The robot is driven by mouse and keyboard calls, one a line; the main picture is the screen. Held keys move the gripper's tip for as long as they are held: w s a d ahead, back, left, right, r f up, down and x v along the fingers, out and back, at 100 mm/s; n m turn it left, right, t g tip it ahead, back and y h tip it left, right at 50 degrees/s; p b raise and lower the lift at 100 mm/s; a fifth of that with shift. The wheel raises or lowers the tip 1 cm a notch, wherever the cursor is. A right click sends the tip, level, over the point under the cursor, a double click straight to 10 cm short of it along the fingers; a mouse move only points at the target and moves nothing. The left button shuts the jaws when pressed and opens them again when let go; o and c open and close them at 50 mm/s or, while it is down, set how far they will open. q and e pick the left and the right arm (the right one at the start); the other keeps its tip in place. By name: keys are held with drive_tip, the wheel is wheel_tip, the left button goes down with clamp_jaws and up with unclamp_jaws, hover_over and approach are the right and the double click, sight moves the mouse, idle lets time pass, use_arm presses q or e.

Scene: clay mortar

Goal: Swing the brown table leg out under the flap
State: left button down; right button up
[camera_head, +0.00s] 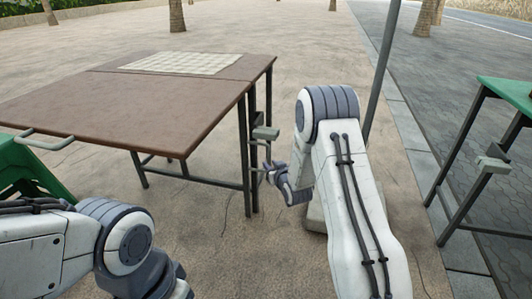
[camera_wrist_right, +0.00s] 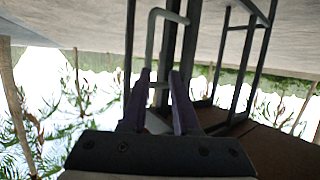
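The brown table (camera_head: 150,100) has a broad brown flap at its near left that looks about level. Dark metal legs (camera_head: 247,150) stand close together under its right side. A grey block (camera_head: 266,133) sits on the leg. My right gripper (camera_head: 270,170) is beside the leg, low on its right side. In the right wrist view its two purple fingers (camera_wrist_right: 162,78) are apart, with the lower end of a grey loop handle (camera_wrist_right: 152,40) between or just beyond them. Contact cannot be told. Dark legs (camera_wrist_right: 188,45) rise behind the handle. My left gripper is out of view; only its arm shows.
A grey handle (camera_head: 45,141) sticks out at the flap's left edge. A checked cloth (camera_head: 182,63) lies on the far tabletop. A green table (camera_head: 508,92) is at right, and green metalwork (camera_head: 25,172) is at left. The ground below the flap looks clear.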

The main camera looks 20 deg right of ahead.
drive_tip(key=w+d+f+t+b, duration=0.2)
drive_tip(key=w+b, duration=0.3)
drive_tip(key=w, duration=0.7)
drive_tip(key=shift+t+b, duration=0.3)
drive_tip(key=shift+t, duration=0.6)
drive_tip(key=shift+d, duration=0.1)
drive_tip(key=shift+c, duration=0.3)
clamp_jaws()
